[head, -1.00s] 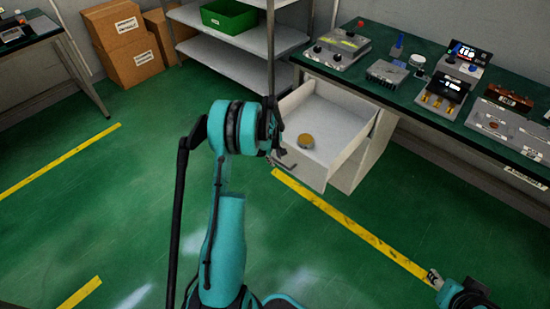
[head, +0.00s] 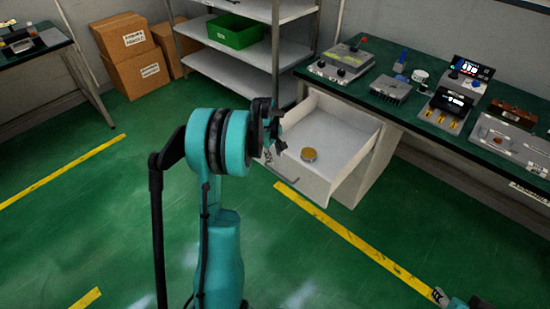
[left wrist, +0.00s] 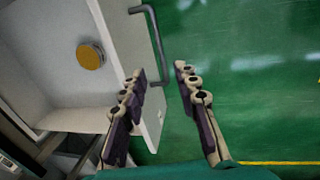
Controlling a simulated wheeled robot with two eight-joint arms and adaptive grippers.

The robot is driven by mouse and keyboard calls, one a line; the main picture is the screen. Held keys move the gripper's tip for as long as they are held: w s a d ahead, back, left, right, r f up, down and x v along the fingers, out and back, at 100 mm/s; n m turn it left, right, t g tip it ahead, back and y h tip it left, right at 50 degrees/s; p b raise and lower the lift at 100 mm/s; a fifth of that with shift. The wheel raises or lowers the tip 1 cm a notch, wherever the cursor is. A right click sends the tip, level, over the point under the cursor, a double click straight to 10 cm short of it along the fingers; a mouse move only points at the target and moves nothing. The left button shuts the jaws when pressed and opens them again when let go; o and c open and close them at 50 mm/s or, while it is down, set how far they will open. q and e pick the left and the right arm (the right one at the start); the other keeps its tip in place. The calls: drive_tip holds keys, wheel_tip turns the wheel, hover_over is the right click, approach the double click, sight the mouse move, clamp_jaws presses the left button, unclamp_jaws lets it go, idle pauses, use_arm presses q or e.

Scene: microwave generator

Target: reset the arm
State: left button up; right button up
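My left arm rises through the middle of the head view. Its gripper (head: 275,143) is partly hidden by the wrist and is near the front of an open white drawer (head: 352,155). In the left wrist view the left gripper (left wrist: 160,72) has its two fingers apart with nothing between them. The drawer's grey handle (left wrist: 154,40) is just beyond the fingertips, apart from them. My right gripper (head: 440,297) only just shows at the bottom right edge, too small and cut off to tell its state.
A round gold-topped piece (head: 309,154) lies in the drawer. The green-topped bench (head: 400,118) above holds several devices. A shelf (head: 245,68) with a green bin (head: 237,32) and cardboard boxes (head: 132,58) stand behind. Green floor at left is clear.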

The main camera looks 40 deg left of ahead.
idle(0.4)
use_arm(q)
drive_tip(key=s+d+r+m+t, duration=0.1)
drive_tip(key=s+d+r+m, duration=0.3)
drive_tip(key=d+r, duration=0.4)
drive_tip(key=s+d+r+m+t, duration=0.1)
drive_tip(key=s+d+r+m, duration=0.4)
drive_tip(key=d, duration=0.5)
drive_tip(key=s+d+m+t, duration=0.3)
drive_tip(key=s+d+m, duration=0.5)
drive_tip(key=s+d, duration=0.2)
drive_tip(key=shift+s+d+r, duration=0.2)
drive_tip(key=shift+s, duration=0.75)
